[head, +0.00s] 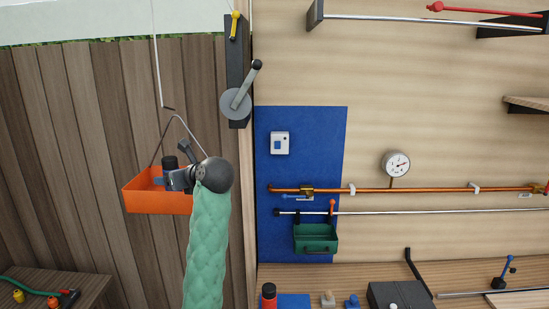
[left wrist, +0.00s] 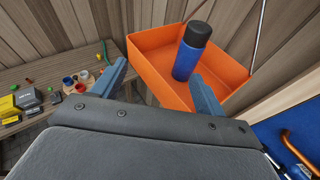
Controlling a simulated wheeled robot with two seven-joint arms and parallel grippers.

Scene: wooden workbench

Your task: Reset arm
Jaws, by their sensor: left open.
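My left gripper (head: 172,180) is open beside the hanging orange tray (head: 158,203) in the head view. A bottle with a black cap (head: 170,161) stands upright in that tray. In the left wrist view, my spread blue-grey fingers (left wrist: 160,88) hold nothing. The blue bottle (left wrist: 186,61) stands beyond them in the orange tray (left wrist: 150,66), closer to the right-hand finger. I cannot tell whether that finger touches the tray. My right gripper shows in neither view.
A hook and wires hold the tray below a crank winch (head: 236,104). A blue panel (head: 300,135) with a copper pipe (head: 375,190) and a green bin (head: 315,239) lies to the right. A side bench (head: 75,284) with small items stands lower left.

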